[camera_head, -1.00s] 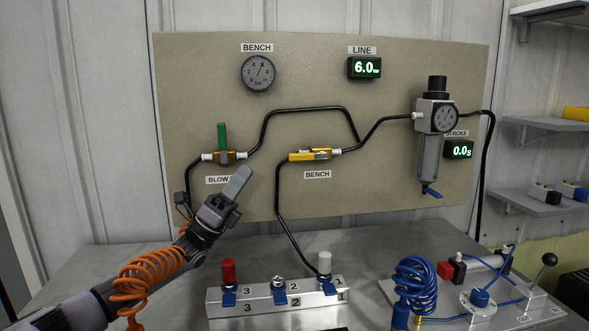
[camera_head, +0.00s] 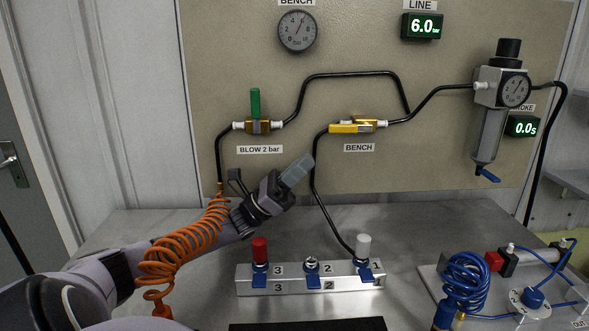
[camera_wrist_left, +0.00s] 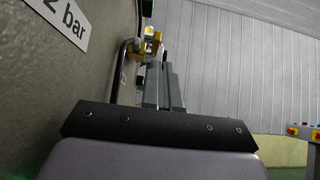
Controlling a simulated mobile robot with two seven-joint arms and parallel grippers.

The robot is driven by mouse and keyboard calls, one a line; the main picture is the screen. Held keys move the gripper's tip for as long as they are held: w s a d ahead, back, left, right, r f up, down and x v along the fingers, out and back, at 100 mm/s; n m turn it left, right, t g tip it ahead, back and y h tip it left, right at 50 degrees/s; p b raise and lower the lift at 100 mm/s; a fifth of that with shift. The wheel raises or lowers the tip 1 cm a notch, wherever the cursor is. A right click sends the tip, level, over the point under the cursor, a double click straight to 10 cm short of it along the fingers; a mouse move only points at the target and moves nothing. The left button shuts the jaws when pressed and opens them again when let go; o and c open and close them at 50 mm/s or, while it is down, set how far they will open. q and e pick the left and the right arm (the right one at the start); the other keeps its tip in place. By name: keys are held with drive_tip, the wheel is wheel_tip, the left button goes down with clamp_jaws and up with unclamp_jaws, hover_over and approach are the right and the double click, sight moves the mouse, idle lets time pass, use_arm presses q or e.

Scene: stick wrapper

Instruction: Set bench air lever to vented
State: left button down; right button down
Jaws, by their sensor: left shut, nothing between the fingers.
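The bench air valve has a yellow lever (camera_head: 350,128) on a brass body, above the "BENCH" label (camera_head: 359,147) on the panel. The lever lies level, in line with the pipe. Yellow and brass valve parts (camera_wrist_left: 152,42) show small beyond the fingers in the left wrist view. My left gripper (camera_head: 298,169) is shut and empty, tilted up to the right, below and left of the bench lever and apart from it in the picture. Its grey fingers (camera_wrist_left: 163,86) also show in the left wrist view. My right gripper is not in view.
The green lever (camera_head: 255,103) of the blow valve stands upright to the left. A black pipe (camera_head: 315,185) runs down beside my fingertips to a metal manifold (camera_head: 310,280). An orange coiled hose (camera_head: 185,245) lies along my left arm. A regulator (camera_head: 490,110) hangs at right.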

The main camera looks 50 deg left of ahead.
sight(343, 129)
use_arm(q)
drive_tip(key=shift+p+x, duration=0.6)
drive_tip(key=shift+x, duration=2.15)
drive_tip(key=shift+s+a+r, duration=0.1)
drive_tip(key=shift+a+r, duration=0.05)
drive_tip(key=shift+r, duration=0.5)
drive_tip(key=shift+s+a+r, duration=0.1)
drive_tip(key=shift+r, duration=0.55)
